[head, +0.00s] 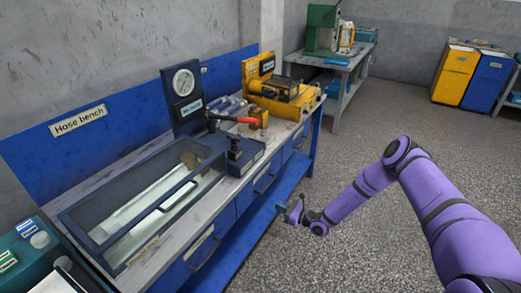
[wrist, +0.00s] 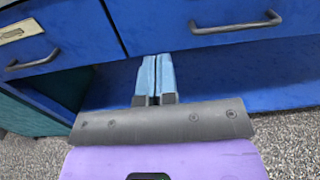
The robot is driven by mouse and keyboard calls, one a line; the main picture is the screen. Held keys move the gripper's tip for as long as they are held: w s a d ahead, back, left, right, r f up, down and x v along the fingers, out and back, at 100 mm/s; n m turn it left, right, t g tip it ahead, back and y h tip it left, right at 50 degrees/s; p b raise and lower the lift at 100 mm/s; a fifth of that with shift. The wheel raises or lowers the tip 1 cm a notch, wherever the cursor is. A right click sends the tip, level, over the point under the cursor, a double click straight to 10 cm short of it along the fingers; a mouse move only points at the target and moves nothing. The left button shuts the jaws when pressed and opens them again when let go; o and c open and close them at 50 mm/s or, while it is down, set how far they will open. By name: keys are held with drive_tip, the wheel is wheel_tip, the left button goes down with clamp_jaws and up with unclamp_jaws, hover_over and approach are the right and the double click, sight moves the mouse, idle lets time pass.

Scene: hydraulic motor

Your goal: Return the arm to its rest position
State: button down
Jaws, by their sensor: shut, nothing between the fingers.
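My purple arm (head: 367,187) reaches in from the right in the head view, bent at a high elbow and sloping down to the left. My gripper (head: 291,211) is in front of the hose bench, beside its lower shelf and below the worktop. In the wrist view my gripper (wrist: 156,75) shows two pale blue fingers side by side, shut with nothing between them. They point at the blue bench front below the drawers.
The blue hose bench (head: 215,222) carries a clear-lidded box (head: 150,195), a gauge (head: 183,83), a red-handled lever (head: 232,119) and a yellow machine (head: 285,97). Drawer handles (wrist: 235,23) stick out near my gripper. Yellow (head: 455,72) and blue bins stand far right. The grey floor (head: 400,110) is clear.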

wheel_tip(320, 180, up, 21)
drive_tip(key=n+g+y, duration=0.1)
drive_tip(key=n+g, duration=0.7)
drive_tip(key=n, duration=0.2)
drive_tip(key=s+r+n+g+h, duration=0.1)
drive_tip(key=s+r+n, duration=0.2)
drive_tip(key=r, duration=0.3)
drive_tip(key=s+d+r+n+g+h, duration=0.1)
drive_tip(key=s+r+n+g+h, duration=0.15)
drive_tip(key=r, duration=0.35)
drive_tip(key=s+r+n+g+h, duration=0.1)
drive_tip(key=s+r+n, duration=0.15)
drive_tip(key=r, duration=0.35)
drive_tip(key=s+d+r+n+t+h, duration=0.2)
drive_tip(key=s+d+r, duration=0.3)
drive_tip(key=s, duration=0.6)
drive_tip(key=s+d+r+n+t+h, duration=0.2)
drive_tip(key=s+d+r+h, duration=0.3)
drive_tip(key=s+r, duration=0.5)
drive_tip(key=s+d+r+n+t+h, duration=0.3)
drive_tip(key=s+r, duration=0.4)
drive_tip(key=s, duration=0.6)
drive_tip(key=shift+d+r+h, duration=0.2)
drive_tip(key=shift+d+h, duration=0.35)
drive_tip(key=shift+d, duration=0.35)
